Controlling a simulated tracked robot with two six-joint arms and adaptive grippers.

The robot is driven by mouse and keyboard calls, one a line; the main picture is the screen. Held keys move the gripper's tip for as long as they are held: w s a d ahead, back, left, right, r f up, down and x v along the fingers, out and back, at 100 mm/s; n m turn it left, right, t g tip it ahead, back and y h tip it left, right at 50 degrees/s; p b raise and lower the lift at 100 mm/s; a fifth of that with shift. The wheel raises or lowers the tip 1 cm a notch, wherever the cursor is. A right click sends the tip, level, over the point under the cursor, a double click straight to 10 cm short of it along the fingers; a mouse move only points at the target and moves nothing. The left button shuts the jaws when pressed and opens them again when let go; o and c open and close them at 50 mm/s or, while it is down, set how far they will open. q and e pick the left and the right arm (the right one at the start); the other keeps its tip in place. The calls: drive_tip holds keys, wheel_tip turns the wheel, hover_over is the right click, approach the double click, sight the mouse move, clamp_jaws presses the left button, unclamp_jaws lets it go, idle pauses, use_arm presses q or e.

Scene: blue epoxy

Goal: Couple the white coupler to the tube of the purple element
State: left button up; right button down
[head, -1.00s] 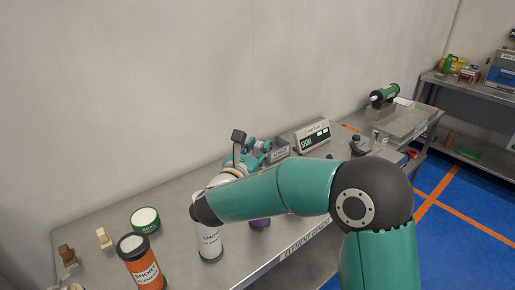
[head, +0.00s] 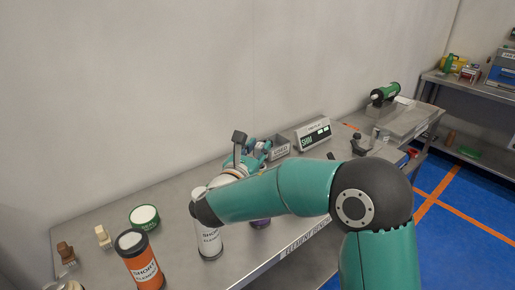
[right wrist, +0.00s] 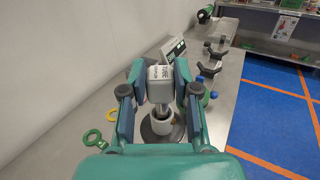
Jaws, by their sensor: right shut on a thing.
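My right gripper (head: 258,150) reaches over the bench in the head view, partly hidden by its own forearm. In the right wrist view my right gripper (right wrist: 160,78) is shut on the white coupler (right wrist: 160,92), a pale block with a printed label, between its fingertips. Below the coupler, in that view, a white round tube end (right wrist: 160,122) stands over a dark round body; its colour does not show there, and I cannot tell whether the coupler touches it. In the head view the purple element (head: 260,223) shows only as a small piece below my forearm. My left gripper is out of view.
A white element (head: 209,242), an orange element (head: 146,266) and a green tin (head: 145,217) stand on the bench's left. A grey bin (head: 281,149) and a display box (head: 313,135) stand behind my gripper. A green ring (right wrist: 93,139) lies left in the wrist view.

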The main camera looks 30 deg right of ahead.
drive_tip(key=shift+f+b, duration=1.25)
drive_tip(key=shift+f, duration=0.2)
drive_tip(key=c, duration=0.8)
unclamp_jaws()
drive_tip(key=shift+a, duration=0.1)
drive_tip(key=v, duration=0.4)
drive_tip(key=shift+s+a+b, duration=0.25)
drive_tip(key=shift+a+b, duration=0.05)
drive_tip(key=shift+b, duration=0.1)
drive_tip(key=v, duration=1.2)
